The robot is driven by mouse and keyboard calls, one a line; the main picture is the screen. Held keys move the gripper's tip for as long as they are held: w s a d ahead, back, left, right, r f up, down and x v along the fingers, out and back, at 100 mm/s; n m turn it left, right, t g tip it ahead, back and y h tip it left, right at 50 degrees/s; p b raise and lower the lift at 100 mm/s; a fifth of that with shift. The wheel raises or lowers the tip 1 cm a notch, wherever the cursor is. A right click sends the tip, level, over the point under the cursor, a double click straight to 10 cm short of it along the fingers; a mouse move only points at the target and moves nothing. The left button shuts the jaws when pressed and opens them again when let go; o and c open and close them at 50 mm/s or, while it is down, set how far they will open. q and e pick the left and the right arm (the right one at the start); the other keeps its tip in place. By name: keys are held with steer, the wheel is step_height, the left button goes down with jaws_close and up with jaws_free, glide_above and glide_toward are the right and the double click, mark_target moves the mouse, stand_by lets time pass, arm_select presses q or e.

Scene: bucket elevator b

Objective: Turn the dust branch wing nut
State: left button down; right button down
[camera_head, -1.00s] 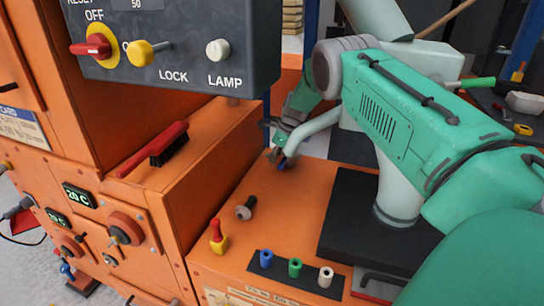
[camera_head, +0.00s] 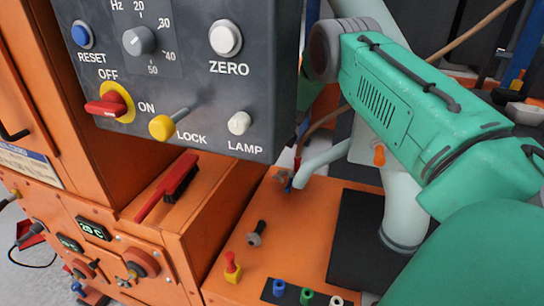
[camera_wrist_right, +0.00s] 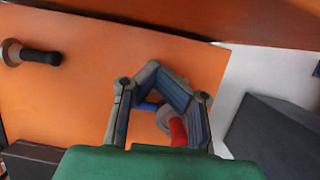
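A pale bent pipe (camera_head: 322,163) ends low over the orange deck, at a small fitting (camera_head: 282,174) with blue and red parts. I cannot make out which part is the wing nut. In the right wrist view, a grey round piece (camera_wrist_right: 163,118), a blue piece (camera_wrist_right: 148,106) and a red piece (camera_wrist_right: 178,131) show between the fingers of my right gripper (camera_wrist_right: 155,72). Its fingertips lean inward close together; I cannot tell whether they touch each other or the fitting. In the head view this gripper is hidden behind the control box. My left gripper is out of view.
The control box (camera_head: 205,95) with knobs and buttons overhangs the deck at upper left. A red-handled brush (camera_head: 168,187) lies on the orange ledge. A black-handled knob (camera_head: 257,233), a red-yellow knob (camera_head: 232,266) and a row of coloured pegs (camera_head: 306,294) stand on the deck.

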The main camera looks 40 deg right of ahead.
steer(key=r, duration=0.1)
step_height(320, 180, up, 2)
steer(key=n+g+h+p, duration=0.1)
steer(key=n+h+p, duration=0.25)
steer(key=n, duration=0.45)
glide_above(283, 181)
steer(key=a, duration=0.1)
steer(key=s+a+r+n+p, duration=0.1)
steer(key=s+r+n+p, duration=0.2)
steer(key=n, duration=0.7)
steer(key=shift+t+h, duration=0.3)
steer(key=shift+h, duration=0.05)
steer(key=b+x, duration=0.1)
steer(key=x, duration=0.3)
steer(key=b+x, duration=0.2)
steer(key=x, duration=0.2)
steer(key=b+x, duration=0.1)
steer(key=x, duration=0.3)
steer(key=shift+s+a, duration=0.15)
steer(key=shift+s, duration=0.2)
steer(key=shift+w+a+f+b, duration=0.25)
steer(key=shift+w+f+b, duration=0.05)
steer(key=shift+f, duration=0.35)
steer(key=shift+s+d+f, duration=0.15)
steer(key=shift+f, duration=0.05)
steer(key=shift+r, duration=0.1)
